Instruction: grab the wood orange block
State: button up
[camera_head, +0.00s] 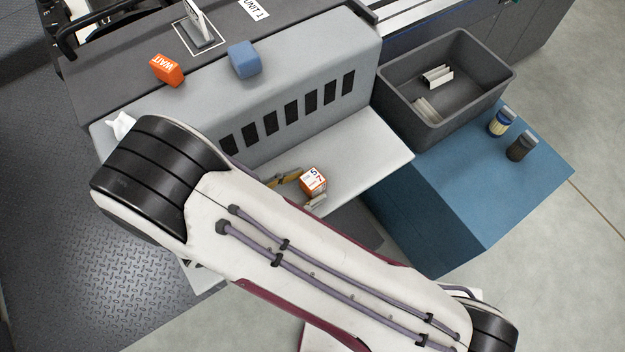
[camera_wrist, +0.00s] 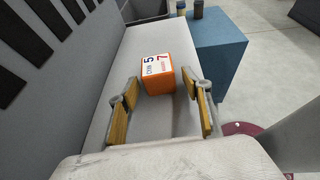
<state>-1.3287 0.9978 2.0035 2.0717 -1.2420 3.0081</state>
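An orange block with a white, numbered face (camera_head: 313,180) sits on the light grey shelf. In the wrist view this orange block (camera_wrist: 158,73) is at the fingertips, its printed white face upward. In the head view my arm covers most of my gripper (camera_head: 300,190). Another orange block, marked WAIT (camera_head: 167,70), lies on the machine top.
A blue block (camera_head: 244,60) lies on the machine top. The slotted grey machine wall (camera_head: 300,85) rises behind the shelf (camera_head: 372,150). A dark grey bin (camera_head: 480,105) and two small jars (camera_head: 502,122) stand on the blue cabinet (camera_head: 545,170) at right.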

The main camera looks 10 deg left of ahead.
jog(key=c, duration=0.9)
jog(key=shift+r, duration=0.1)
notch_tip(320, 180, up, 10)
dwell(0.4)
dwell(0.5)
